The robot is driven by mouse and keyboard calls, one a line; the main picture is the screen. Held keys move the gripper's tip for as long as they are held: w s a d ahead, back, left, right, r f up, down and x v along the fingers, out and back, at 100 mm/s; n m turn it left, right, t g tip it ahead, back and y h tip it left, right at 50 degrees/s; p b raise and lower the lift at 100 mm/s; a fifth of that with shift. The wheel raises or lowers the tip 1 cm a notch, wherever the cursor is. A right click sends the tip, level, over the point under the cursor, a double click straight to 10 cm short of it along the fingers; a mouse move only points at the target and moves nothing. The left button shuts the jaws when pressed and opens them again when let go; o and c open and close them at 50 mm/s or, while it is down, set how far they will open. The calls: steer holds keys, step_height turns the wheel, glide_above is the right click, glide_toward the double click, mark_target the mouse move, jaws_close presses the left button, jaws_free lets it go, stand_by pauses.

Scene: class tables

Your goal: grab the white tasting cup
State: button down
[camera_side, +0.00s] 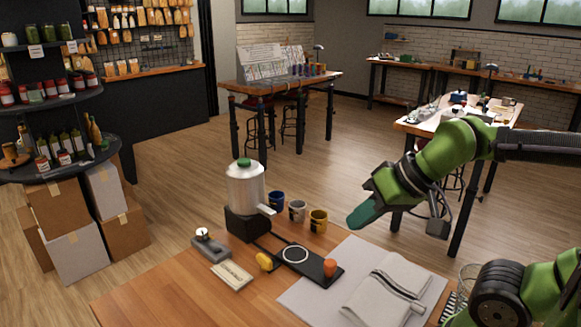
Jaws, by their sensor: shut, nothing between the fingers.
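A whitish-grey cup (297,211) stands upright on the near wooden table, between a blue cup (276,201) and a yellow cup (318,221). It is the palest of the three, and nothing touches it from above. My gripper (362,216) has teal fingers and comes in from the right, pointing down and to the left. It is shut and empty. In the picture its tips are to the right of the yellow cup, apart from all the cups. Their exact height above the table is hard to tell.
A dispenser with a clear tank (246,188) stands left of the cups. In front are a dark tray (311,266) with a white ring and an orange item (330,268), a small scale-like device (211,246) and a label card (231,276). A folded cloth (385,291) lies at right.

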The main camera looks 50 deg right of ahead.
stand_by(0.4)
steer(key=shift+c, duration=1.2)
jaws_free()
steer(key=n+g+h, duration=0.2)
steer(key=h, duration=0.1)
glide_toward(299, 205)
steer(key=x, duration=0.5)
steer(key=shift+w+a+f, duration=0.1)
steer(key=shift+w+f, duration=0.1)
steer(key=shift+f, duration=0.1)
steer(key=shift+x, duration=2.95)
